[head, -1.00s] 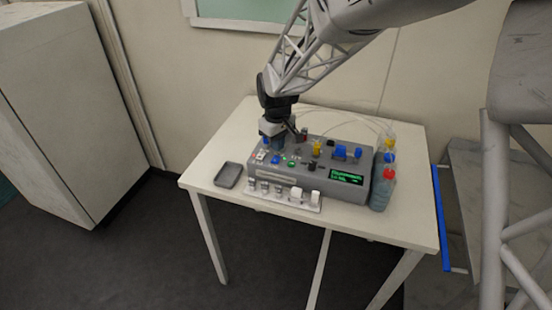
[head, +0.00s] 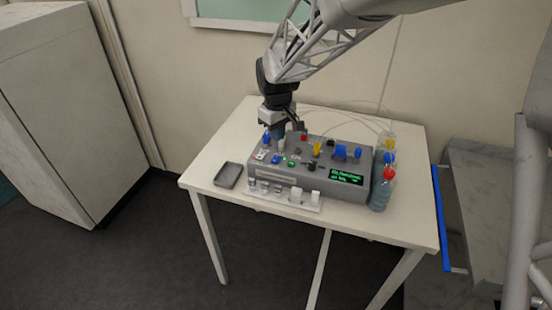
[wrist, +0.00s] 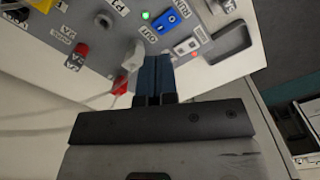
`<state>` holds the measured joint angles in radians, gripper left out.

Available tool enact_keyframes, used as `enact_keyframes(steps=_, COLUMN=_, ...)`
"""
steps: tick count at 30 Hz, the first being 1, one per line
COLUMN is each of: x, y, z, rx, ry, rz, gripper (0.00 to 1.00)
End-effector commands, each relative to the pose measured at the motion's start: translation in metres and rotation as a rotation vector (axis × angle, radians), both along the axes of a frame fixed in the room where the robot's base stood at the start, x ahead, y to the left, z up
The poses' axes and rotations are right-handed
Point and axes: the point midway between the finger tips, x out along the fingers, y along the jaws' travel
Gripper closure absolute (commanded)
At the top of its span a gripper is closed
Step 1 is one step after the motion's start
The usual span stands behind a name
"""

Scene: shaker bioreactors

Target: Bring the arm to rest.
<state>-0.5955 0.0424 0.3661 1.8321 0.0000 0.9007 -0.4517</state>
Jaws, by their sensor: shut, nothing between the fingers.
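My gripper (head: 278,131) is above the back left part of the grey bioreactor unit (head: 330,165) in the head view, pointing down. In the wrist view its blue fingers (wrist: 154,75) are together with nothing between them. A white part on the panel (wrist: 133,57) shows right beside the fingers. I cannot tell whether they touch. The unit's green display (head: 346,177) is lit, and a green light (wrist: 145,15) glows next to a blue switch (wrist: 171,17).
A small grey tray (head: 228,175) lies left of the unit on the white table (head: 215,160). A strip with several small vessels (head: 283,194) is in front. Bottles with coloured caps (head: 381,188) stand at the right, with thin tubes behind. The table's left side is mostly clear.

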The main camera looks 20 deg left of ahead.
Motion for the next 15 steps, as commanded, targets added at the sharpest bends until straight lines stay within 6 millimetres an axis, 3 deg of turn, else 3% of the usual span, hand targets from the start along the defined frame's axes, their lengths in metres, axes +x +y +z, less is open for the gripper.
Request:
enact_keyframes(steps=10, x=0.000, y=-0.004, z=0.002, rx=0.000, ry=-0.001, rz=-0.008, gripper=1.00)
enact_keyframes(steps=15, x=-0.003, y=-0.025, z=0.015, rx=0.007, ry=-0.011, rz=-0.047, gripper=1.00)
